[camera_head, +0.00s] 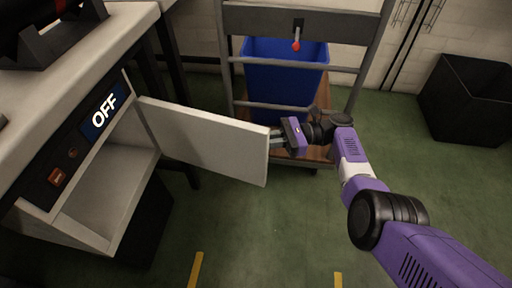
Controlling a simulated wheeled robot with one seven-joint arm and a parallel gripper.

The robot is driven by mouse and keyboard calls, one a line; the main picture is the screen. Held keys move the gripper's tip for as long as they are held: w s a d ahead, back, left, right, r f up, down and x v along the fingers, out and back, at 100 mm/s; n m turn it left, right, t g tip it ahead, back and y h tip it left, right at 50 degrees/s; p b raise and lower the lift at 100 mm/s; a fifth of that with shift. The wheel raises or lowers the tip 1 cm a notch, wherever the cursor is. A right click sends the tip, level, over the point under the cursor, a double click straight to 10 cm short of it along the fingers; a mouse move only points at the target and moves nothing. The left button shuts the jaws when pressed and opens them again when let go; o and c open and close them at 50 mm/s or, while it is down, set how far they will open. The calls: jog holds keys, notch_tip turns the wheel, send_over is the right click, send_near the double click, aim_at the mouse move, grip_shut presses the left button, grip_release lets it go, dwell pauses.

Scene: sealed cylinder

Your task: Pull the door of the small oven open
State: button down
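The small oven (75,135) is at the left under the counter, with an "OFF" display on its dark control panel. Its white door (205,140) stands swung well out from the oven body, and the pale inside shows. My gripper (274,139) is at the free right edge of the door, on the end of my purple arm. Its fingertips are at or partly behind that edge, so I cannot tell whether they touch it or are shut. No handle shows from this side.
A grey cart frame (297,60) with a blue bin (285,72) stands behind the door and gripper. A black bin (470,98) is at the right by the wall. The green floor (250,235) in front is clear, with yellow marks.

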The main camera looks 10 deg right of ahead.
jog(key=shift+w, duration=0.2)
dwell(0.3)
jog(key=c, duration=1.5)
grip_release()
jog(key=shift+d, duration=0.1)
jog(key=shift+d+b, duration=1.15)
jog(key=shift+d, duration=2.7)
jog(key=shift+w, duration=0.1)
